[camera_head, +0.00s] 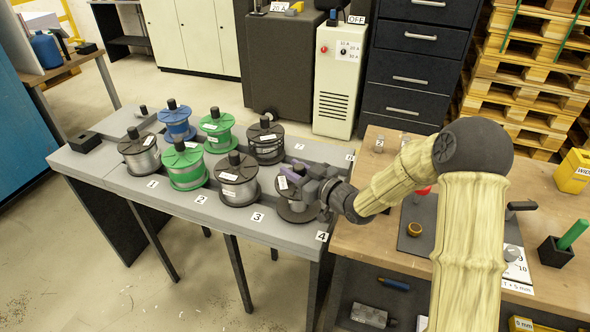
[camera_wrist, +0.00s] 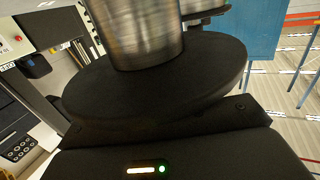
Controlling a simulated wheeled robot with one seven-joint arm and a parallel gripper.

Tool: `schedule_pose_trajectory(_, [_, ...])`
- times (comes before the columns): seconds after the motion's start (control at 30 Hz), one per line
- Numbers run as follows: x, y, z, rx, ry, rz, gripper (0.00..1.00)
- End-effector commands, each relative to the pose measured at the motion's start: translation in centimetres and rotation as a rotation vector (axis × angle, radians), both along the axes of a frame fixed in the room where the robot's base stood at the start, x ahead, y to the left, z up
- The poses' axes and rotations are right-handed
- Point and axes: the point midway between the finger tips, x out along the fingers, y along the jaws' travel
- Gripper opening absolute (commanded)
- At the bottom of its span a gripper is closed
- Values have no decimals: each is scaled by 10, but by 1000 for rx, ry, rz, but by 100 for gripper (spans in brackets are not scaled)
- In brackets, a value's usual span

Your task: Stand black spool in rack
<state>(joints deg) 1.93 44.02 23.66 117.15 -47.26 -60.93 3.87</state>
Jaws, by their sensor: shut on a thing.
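The black spool (camera_head: 296,212) is at the right end of the grey rack (camera_head: 110,172), by the label 4, looking roughly upright. My gripper (camera_head: 303,187) is shut on it, reaching in from the right and covering part of its upper half. In the wrist view the spool's dark round flange (camera_wrist: 160,85) and silver winding (camera_wrist: 135,30) fill the upper middle, close to my gripper. I cannot tell whether its lower flange touches the rack.
A grey-flanged spool (camera_head: 238,182) stands close at its left, and a dark spool (camera_head: 266,146) behind. Green (camera_head: 186,172), blue (camera_head: 176,124) and other spools stand further left. A wooden workbench (camera_head: 365,240) with tools adjoins the rack at right.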

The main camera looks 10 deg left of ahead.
Motion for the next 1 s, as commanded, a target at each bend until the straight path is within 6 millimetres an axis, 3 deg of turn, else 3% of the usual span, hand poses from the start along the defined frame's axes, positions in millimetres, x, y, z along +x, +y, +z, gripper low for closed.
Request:
schedule_pose_trajectory(0.37, [0,0,-7,2,-2,0,0])
schedule_pose_trajectory(0.4, [0,0,-7,2,-2,0,31])
schedule_pose_trajectory(0.5, [0,0,-6,1,-2,0,51])
schedule_pose_trajectory(0.53, [0,0,-6,1,-2,0,53])
schedule_pose_trajectory(0.83, [-1,-1,-8,-1,2,0,53])
schedule_pose_trajectory(1.0, [-7,-12,-8,-2,1,-1,53])
